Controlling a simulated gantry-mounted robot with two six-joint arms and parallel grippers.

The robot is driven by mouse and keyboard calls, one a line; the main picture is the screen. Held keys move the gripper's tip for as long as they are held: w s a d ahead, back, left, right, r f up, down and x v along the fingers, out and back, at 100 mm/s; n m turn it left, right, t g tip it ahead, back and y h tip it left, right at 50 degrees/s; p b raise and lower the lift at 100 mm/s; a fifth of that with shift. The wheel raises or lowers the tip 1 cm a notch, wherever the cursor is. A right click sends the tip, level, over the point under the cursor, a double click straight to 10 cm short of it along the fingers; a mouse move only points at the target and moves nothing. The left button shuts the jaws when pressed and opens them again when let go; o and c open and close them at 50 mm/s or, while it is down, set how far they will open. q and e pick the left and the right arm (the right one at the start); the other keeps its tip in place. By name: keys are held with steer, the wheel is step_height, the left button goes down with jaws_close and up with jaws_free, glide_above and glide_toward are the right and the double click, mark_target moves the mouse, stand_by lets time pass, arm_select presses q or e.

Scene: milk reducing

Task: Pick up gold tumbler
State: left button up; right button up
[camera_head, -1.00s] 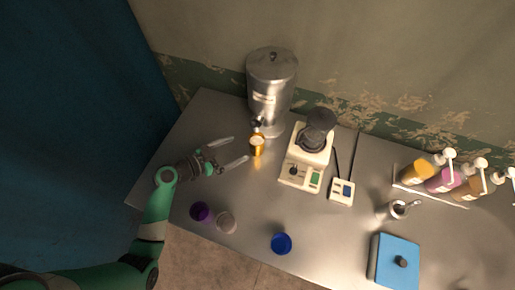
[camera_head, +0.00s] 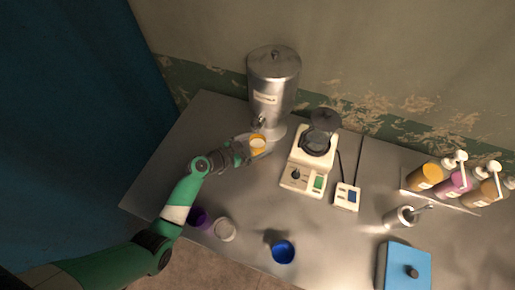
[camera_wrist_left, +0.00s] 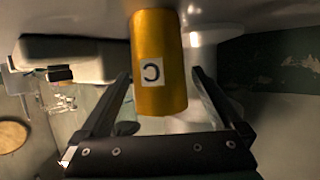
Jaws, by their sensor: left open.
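The gold tumbler (camera_head: 258,142) stands upright on the metal table, below the spout of the steel dispenser. In the left wrist view the tumbler (camera_wrist_left: 158,70) is a gold cylinder with a white label marked C. My left gripper (camera_head: 257,146) is open, with its fingers on either side of the tumbler. In the left wrist view the left gripper (camera_wrist_left: 160,90) shows a gap between each finger and the tumbler. My right gripper is not in view.
The steel dispenser (camera_head: 273,85) stands just behind the tumbler. A cream machine (camera_head: 303,176) is to its right. Purple (camera_head: 197,217), pale (camera_head: 225,230) and blue (camera_head: 283,252) cups stand near the front edge. Pump bottles (camera_head: 425,175) and a blue box (camera_head: 405,268) are farther right.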

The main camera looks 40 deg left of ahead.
arm_select(q)
steer(key=c, duration=1.6)
steer(key=shift+r, duration=0.1)
